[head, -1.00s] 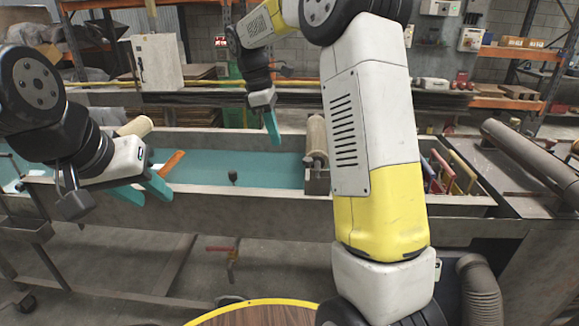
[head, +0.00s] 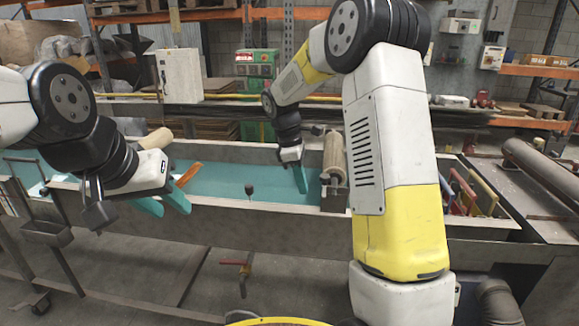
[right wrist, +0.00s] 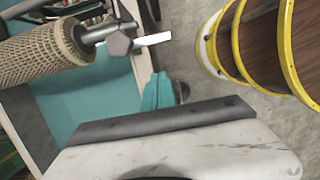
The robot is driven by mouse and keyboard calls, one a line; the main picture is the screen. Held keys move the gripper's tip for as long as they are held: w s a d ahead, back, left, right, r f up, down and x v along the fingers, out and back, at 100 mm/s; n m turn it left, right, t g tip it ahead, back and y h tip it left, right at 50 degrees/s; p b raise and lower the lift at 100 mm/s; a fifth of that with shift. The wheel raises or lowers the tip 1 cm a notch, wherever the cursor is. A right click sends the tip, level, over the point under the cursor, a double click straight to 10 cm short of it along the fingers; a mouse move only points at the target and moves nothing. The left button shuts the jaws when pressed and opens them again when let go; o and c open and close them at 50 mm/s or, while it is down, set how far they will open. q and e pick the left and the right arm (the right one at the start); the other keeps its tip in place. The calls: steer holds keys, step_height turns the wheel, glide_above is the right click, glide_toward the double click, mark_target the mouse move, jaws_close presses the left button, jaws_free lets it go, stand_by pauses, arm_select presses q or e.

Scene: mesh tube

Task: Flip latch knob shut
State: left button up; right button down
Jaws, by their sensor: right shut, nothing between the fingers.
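A small dark knob (head: 249,189) on a short stem stands at the near wall of the long trough. In the right wrist view a dark round knob (right wrist: 183,91) shows just past my fingertips, partly hidden by them; I cannot tell whether it touches them. My right gripper (head: 302,183) is shut and empty, pointing down over the trough between the knob and the mesh-covered roller (head: 334,158). Its teal fingers (right wrist: 157,92) are together in the right wrist view. My left gripper (head: 164,204) is open and empty at the trough's left front.
The trough (head: 300,213) has a teal inside and a raised rim. The roller also shows in the right wrist view (right wrist: 42,55), with a metal shaft end. Coloured handles (head: 470,195) stand at the right. A red-handled valve (head: 240,265) is below the trough.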

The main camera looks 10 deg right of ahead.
mark_target(325, 193)
steer(key=d, duration=0.1)
steer(key=s+d, duration=0.1)
steer(key=d, duration=0.1)
steer(key=shift+d+r, duration=0.2)
steer(key=shift+d, duration=0.05)
steer(key=shift+s+d+n, duration=0.2)
steer(key=shift+n, duration=0.5)
steer(key=n, duration=0.2)
steer(key=s+d+n+t, duration=0.1)
steer(key=n, duration=0.1)
steer(key=d+n, duration=0.1)
steer(key=n, duration=0.1)
steer(key=shift+s+d+t, duration=0.1)
steer(key=shift+s+t, duration=0.05)
steer(key=shift+t, duration=0.25)
steer(key=d+n, duration=0.1)
steer(key=n, duration=0.1)
steer(key=d+n+t, duration=0.1)
steer(key=n, duration=0.2)
steer(key=d+n+y, duration=0.1)
steer(key=n, duration=0.2)
steer(key=shift+w, duration=0.2)
steer(key=shift+a, duration=0.1)
steer(key=shift+w, duration=0.1)
